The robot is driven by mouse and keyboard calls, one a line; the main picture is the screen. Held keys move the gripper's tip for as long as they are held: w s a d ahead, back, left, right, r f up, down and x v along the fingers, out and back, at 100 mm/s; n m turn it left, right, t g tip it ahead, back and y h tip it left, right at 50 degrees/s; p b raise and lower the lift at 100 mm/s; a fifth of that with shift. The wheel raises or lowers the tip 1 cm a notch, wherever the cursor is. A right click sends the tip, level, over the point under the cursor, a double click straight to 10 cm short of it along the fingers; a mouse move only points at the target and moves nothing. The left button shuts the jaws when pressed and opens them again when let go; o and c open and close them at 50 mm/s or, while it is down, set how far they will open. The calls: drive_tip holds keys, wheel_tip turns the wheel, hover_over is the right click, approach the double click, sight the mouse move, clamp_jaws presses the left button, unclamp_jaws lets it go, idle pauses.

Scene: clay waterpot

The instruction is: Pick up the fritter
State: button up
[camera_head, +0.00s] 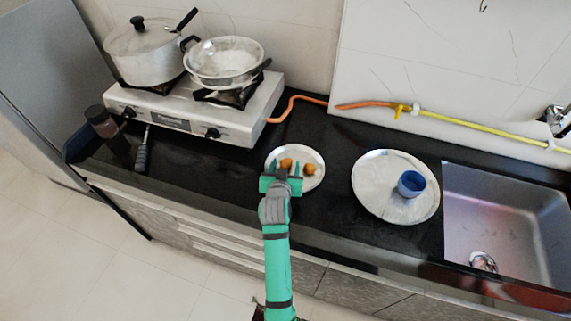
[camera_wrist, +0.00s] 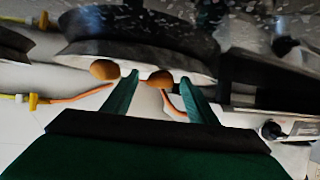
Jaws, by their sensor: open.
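Two small round brown fritters lie on a white plate (camera_head: 302,186) on the black counter. The left fritter (camera_head: 286,163) is in line with the gap between my gripper's fingers; the right fritter (camera_head: 309,169) is just outside the right finger. My green gripper (camera_head: 285,168) is open over the plate's near side and holds nothing. In the wrist view, one fritter (camera_wrist: 160,78) shows between the fingertips and the other fritter (camera_wrist: 104,69) lies outside the left finger. I cannot tell whether the fingers touch a fritter.
A gas stove (camera_head: 190,118) with a lidded pot (camera_head: 143,55) and a metal pan (camera_head: 222,64) stands at left. A larger plate (camera_head: 372,192) with a blue cup (camera_head: 411,184) is to the right, before the sink (camera_head: 500,215). An orange hose (camera_head: 300,98) runs along the wall.

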sight(285, 167)
drive_tip(key=shift+a, duration=0.15)
drive_tip(key=c, duration=1.1)
drive_tip(key=shift+r, duration=0.5)
wheel_tip(285, 167, up, 2)
drive_tip(key=shift+r, duration=0.1)
drive_tip(key=r+v, duration=0.1)
drive_tip(key=v, duration=0.4)
drive_tip(key=w+v, duration=0.1)
drive_tip(key=v, duration=0.5)
drive_tip(key=r+v, duration=0.1)
drive_tip(key=v, duration=0.5)
drive_tip(key=shift+w+a+r, duration=0.2)
drive_tip(key=shift+a+r, duration=0.1)
